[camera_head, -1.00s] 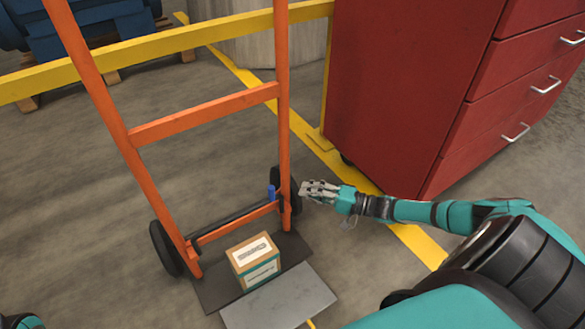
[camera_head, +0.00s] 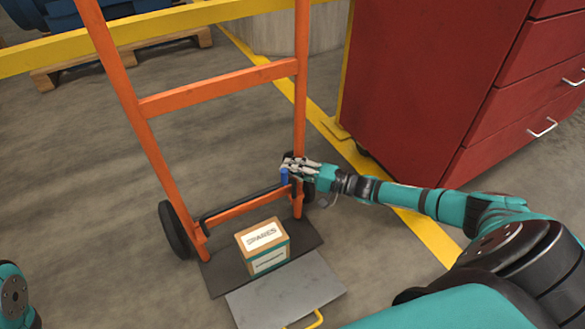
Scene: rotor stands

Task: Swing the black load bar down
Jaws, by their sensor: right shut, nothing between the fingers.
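An orange hand truck (camera_head: 219,87) stands upright in front of me. Its black load bar (camera_head: 240,201) runs across low down, just above the lowest orange crosspiece. A short blue grip (camera_head: 284,176) stands up at the bar's right end. My right gripper (camera_head: 287,166) is at the top of the blue grip, shut with nothing held between its fingers. I cannot tell whether it touches the grip. Of my left arm only a teal link shows at the lower left edge; its gripper is out of view.
A box labelled SPARES (camera_head: 262,243) sits on the truck's dark toe plate (camera_head: 222,277). A grey plate (camera_head: 285,293) with a yellow handle (camera_head: 305,320) extends in front. A red drawer cabinet (camera_head: 430,75) stands at the right. A yellow rail (camera_head: 170,32) runs behind; floor at left is clear.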

